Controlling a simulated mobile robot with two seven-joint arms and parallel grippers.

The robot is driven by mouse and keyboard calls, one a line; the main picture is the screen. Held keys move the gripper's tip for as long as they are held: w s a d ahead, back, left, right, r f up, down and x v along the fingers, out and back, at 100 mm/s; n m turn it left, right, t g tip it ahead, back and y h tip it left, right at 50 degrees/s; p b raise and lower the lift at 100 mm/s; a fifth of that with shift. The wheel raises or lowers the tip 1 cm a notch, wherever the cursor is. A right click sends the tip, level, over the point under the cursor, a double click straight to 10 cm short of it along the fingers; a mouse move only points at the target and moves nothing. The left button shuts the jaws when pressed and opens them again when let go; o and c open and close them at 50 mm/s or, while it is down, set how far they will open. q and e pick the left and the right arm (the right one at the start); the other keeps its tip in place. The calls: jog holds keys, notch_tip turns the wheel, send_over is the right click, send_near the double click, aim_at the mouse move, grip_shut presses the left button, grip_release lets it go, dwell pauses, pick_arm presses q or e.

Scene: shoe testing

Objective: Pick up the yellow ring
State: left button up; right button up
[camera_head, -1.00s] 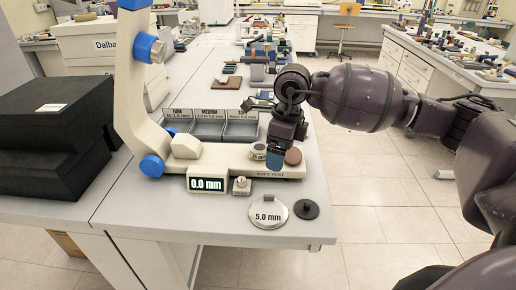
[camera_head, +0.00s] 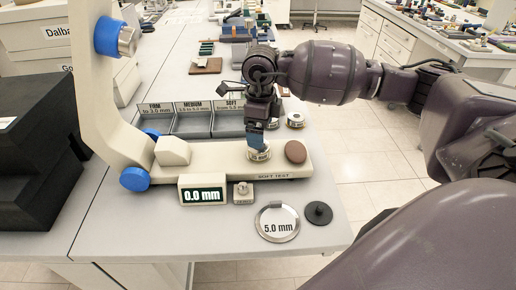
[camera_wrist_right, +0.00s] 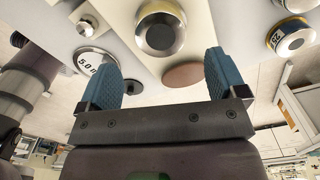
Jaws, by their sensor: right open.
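My right gripper (camera_head: 257,140) is open, with blue fingertips pointing down over the cream tester's base (camera_head: 222,160). A round metal-rimmed disc (camera_head: 259,152) sits on the base just below the fingers. A round piece with a yellowish band and a number label (camera_wrist_right: 290,38) lies off to the right in that view; a similar labelled piece (camera_head: 295,121) stands behind the tester in the head view. I cannot tell surely which is the yellow ring. My left gripper is out of view.
A brown disc (camera_head: 296,151) sits at the base's right end. A 5.0 mm disc (camera_head: 277,222) and a black knob (camera_head: 318,213) lie at the table's front edge. Sorting bins (camera_head: 194,121) stand behind. Black foam blocks (camera_head: 38,150) are at left.

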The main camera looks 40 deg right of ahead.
jog(key=shift+s+d+f, duration=0.1)
jog(key=shift+d+f, duration=0.05)
jog(key=shift+f, duration=3.2)
jog(key=c, duration=1)
jog(key=shift+r, duration=0.2)
